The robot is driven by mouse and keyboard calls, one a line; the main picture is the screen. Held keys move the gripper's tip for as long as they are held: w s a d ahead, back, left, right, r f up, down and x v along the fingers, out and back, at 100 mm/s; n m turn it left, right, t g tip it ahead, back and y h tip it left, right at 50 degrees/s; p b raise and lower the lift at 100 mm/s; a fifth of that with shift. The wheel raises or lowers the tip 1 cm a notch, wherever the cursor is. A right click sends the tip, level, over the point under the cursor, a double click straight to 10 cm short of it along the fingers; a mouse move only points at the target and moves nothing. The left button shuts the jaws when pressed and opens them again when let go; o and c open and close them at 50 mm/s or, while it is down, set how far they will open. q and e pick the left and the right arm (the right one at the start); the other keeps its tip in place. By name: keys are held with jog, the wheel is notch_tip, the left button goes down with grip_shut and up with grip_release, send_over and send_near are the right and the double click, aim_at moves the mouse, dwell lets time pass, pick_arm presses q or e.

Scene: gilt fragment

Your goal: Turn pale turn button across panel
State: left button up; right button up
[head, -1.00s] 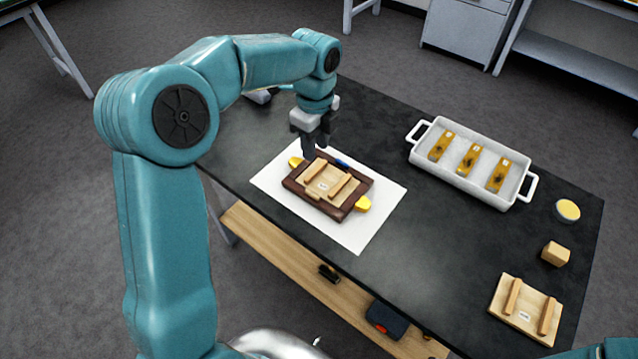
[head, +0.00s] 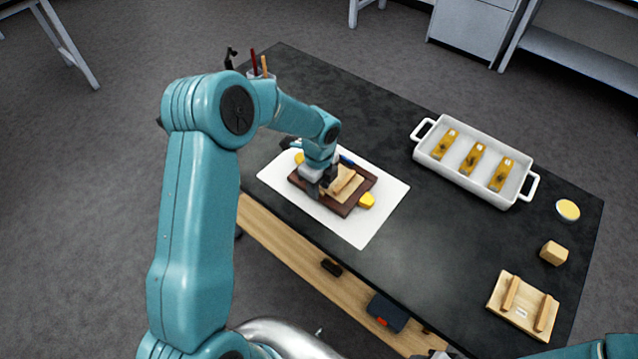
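A dark wooden frame (head: 347,208) lies on a white sheet (head: 372,232) on the black table. A pale panel (head: 350,187) with raised battens sits inside it. My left gripper (head: 314,192) points down at the frame's near left side, over or touching its edge. Its dark fingers and wrist cover that side, so the pale turn button is hidden and I cannot tell how it lies. Whether these fingers are open or shut does not show. Yellow pieces show at the frame's right end (head: 367,200) and left end (head: 299,157); a blue piece (head: 346,160) is at the far side.
A white tray (head: 430,163) with several brass-coloured plates stands at the right. Beyond it are a yellow-topped round dish (head: 568,210), a wooden block (head: 553,253) and a second pale panel with battens (head: 523,307). My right arm shows only at the bottom right edge. The table's middle is clear.

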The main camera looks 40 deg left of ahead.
pick_arm(q)
jog(key=shift+s+a, duration=0.1)
jog(key=shift+s, duration=0.05)
grip_shut()
jog(key=shift+w+f+n+b, duration=0.15)
jog(key=shift+w+n+b, duration=0.1)
jog(key=shift+n+b, duration=1)
jog(key=n+b, duration=0.2)
jog(key=n, duration=0.1)
jog(key=shift+n+b, duration=0.25)
jog(key=shift+b, duration=0.05)
jog(key=n+b, duration=0.3)
jog(key=n, duration=0.2)
jog(key=shift+w, duration=0.1)
jog(key=n+b, duration=0.2)
jog(key=n, duration=0.4)
jog(key=shift+a, duration=0.1)
jog(key=shift+r, duration=0.2)
